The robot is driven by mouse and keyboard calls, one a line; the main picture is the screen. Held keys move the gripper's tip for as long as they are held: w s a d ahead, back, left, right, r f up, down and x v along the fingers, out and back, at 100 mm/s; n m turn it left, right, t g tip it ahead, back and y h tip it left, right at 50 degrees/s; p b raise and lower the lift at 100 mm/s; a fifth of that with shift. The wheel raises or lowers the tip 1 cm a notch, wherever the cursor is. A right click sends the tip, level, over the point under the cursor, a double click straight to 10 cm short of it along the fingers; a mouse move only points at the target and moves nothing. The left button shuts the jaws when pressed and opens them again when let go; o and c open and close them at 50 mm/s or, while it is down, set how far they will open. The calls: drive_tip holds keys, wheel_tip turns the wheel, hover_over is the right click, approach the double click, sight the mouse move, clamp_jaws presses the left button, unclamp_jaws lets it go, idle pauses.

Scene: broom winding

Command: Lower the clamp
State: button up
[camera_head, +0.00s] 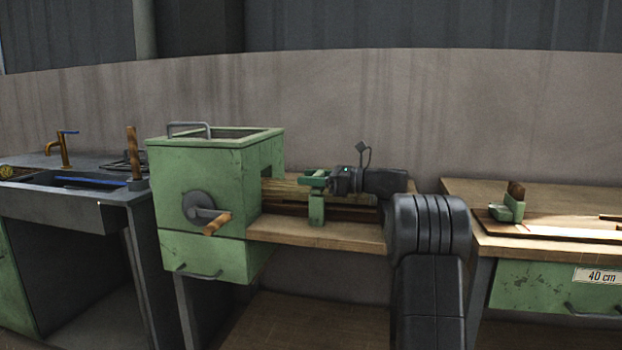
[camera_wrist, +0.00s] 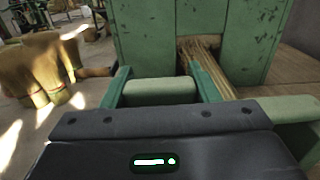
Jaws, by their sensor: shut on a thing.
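The green clamp (camera_head: 317,208) stands on the wooden bench beside the green winding machine (camera_head: 205,165). A bundle of straw bristles (camera_head: 283,192) runs from the machine's opening toward the clamp; it also shows in the wrist view (camera_wrist: 200,50). My gripper (camera_head: 313,179) reaches in from the right at the clamp's top. In the wrist view my gripper (camera_wrist: 162,84) has its two teal fingers on either side of a pale green clamp bar (camera_wrist: 160,92) and is shut on it. My gripper and wrist partly hide the clamp's upper part and the bristles.
The machine has a crank with a wooden handle (camera_head: 217,223) on its front. A sink counter (camera_head: 80,205) stands at left. Another bench (camera_head: 550,200) with a green block (camera_head: 507,210) stands at right. In the wrist view, straw bundles (camera_wrist: 40,65) stand at left.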

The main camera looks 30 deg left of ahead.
drive_tip(key=o, duration=1.4)
drive_tip(key=shift+f, duration=0.2)
drive_tip(key=shift+d+r, duration=0.1)
drive_tip(key=shift+w+d, duration=0.15)
drive_tip(key=shift+d, duration=0.15)
drive_tip(key=p+v, duration=0.3)
drive_tip(key=v, duration=1)
drive_tip(key=shift+a, duration=0.1)
